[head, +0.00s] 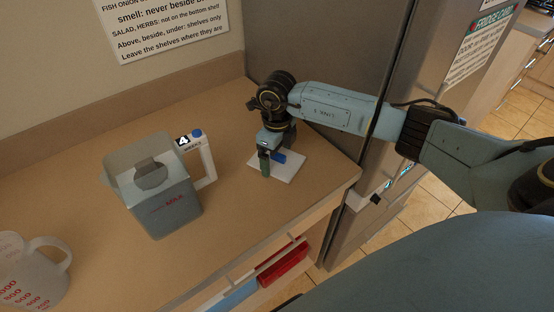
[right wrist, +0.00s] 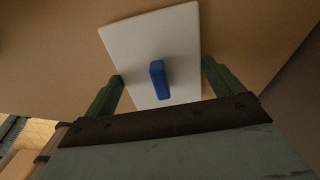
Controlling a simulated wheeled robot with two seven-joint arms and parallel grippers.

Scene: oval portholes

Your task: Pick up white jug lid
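The white jug lid (head: 290,168) is a flat white plate with a blue handle (head: 279,157), lying on the wooden counter near its right end. It also shows in the right wrist view (right wrist: 140,38), with the blue handle (right wrist: 158,80) standing up from it. My right gripper (head: 272,165) is just above the lid, pointing down. In the right wrist view its two green fingers (right wrist: 163,88) are apart, one on each side of the handle, with gaps on both sides. My left gripper is not in view.
A grey milk jug (head: 163,205) with a white handle and a number 4 tag stands open on the counter (head: 236,215). A measuring jug (head: 30,275) is at the lower left. A steel fridge (head: 320,45) stands beyond the counter's right end. The counter between jug and lid is clear.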

